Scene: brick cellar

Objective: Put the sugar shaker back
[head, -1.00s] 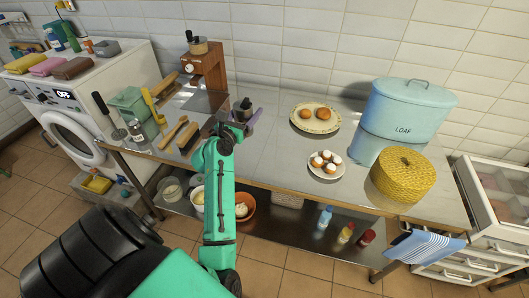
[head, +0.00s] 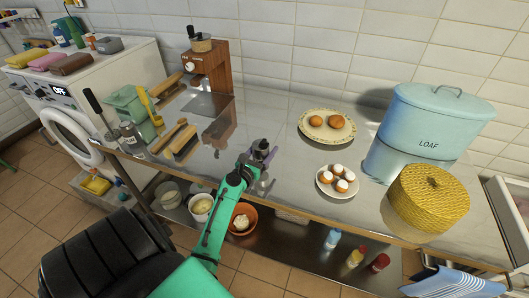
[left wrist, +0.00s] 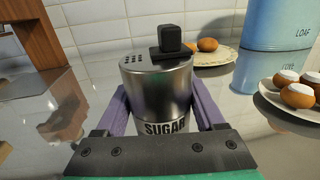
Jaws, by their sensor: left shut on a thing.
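The sugar shaker (left wrist: 158,88) is a metal cylinder with a dark knob, small holes in its top and a SUGAR label facing my wrist. It stands upright between the purple fingers of my left gripper (left wrist: 158,112), which is shut on it. In the head view the shaker (head: 261,146) shows small and dark in the left gripper (head: 259,160), near the front edge of the steel counter (head: 270,110). The shaker's base is hidden, so I cannot tell whether it touches the counter. My right gripper is out of view.
A plate of topped buns (head: 337,181), a plate of plain buns (head: 327,126), a blue loaf bin (head: 437,120) and a yellow basket (head: 428,198) stand to the right. A wooden grinder (head: 208,67), brushes (head: 180,138) and a green container (head: 128,103) stand left. The middle counter is clear.

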